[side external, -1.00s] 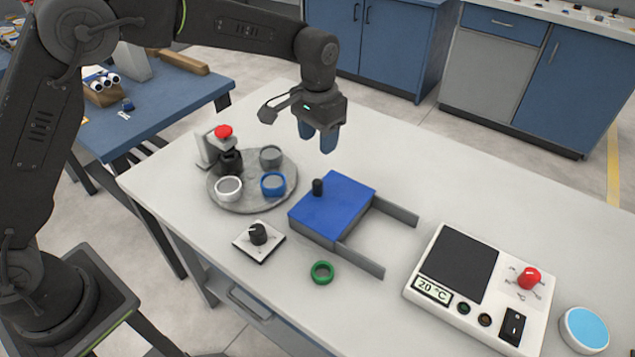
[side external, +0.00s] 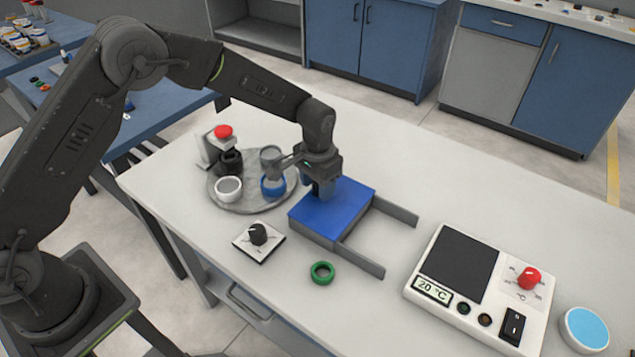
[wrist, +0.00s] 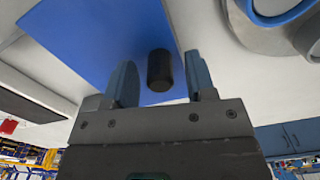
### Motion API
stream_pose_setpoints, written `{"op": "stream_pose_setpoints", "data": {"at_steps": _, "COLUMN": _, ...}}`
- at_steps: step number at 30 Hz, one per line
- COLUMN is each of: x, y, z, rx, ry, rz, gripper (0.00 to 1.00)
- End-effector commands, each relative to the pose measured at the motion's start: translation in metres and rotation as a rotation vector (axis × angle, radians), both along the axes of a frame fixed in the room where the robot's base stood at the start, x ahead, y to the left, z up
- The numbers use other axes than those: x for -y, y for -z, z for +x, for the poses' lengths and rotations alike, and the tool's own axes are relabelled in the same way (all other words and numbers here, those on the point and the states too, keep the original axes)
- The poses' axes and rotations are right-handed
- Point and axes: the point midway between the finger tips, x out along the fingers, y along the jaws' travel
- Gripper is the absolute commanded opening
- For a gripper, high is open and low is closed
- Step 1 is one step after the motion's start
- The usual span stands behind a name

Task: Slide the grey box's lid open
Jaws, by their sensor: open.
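The grey box (side external: 316,232) stands on the table with a flat blue lid (side external: 345,207) covering its top. Two grey rails (side external: 362,259) extend from the box to the right. A black knob (wrist: 159,70) stands on the lid near its edge; my gripper hides it in the side external view. My gripper (side external: 325,190) is low over the lid's left part, fingers pointing down. In the wrist view, its two blue fingers (wrist: 160,82) are open on either side of the knob, with gaps visible, so they do not grip it.
A round grey tray (side external: 245,204) with several cups, including a blue ring-shaped one (side external: 273,187), is close to my gripper's left. A dial plate (side external: 258,240) and a green ring (side external: 322,272) lie in front. A hotplate (side external: 480,285) stands right. Space between the rails is clear.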

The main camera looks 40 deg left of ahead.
Motion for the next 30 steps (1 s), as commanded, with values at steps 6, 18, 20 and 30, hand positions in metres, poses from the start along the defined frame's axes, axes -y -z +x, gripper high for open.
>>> {"op": "stream_pose_setpoints", "data": {"at_steps": 6, "x": 0.0, "y": 0.0, "z": 0.0, "rx": 0.0, "ry": 0.0, "rz": 0.0, "gripper": 0.43}}
{"op": "stream_pose_setpoints", "data": {"at_steps": 18, "x": 0.0, "y": -0.001, "z": 0.0, "rx": 0.0, "ry": 0.0, "rz": 0.0, "gripper": 0.05}}
{"op": "stream_pose_setpoints", "data": {"at_steps": 20, "x": 0.0, "y": -0.001, "z": 0.0, "rx": 0.0, "ry": 0.0, "rz": 0.0, "gripper": 0.0}}
{"op": "stream_pose_setpoints", "data": {"at_steps": 30, "x": 0.012, "y": 0.0, "z": 0.0, "rx": 0.0, "ry": 0.004, "rz": 0.0, "gripper": 0.0}}
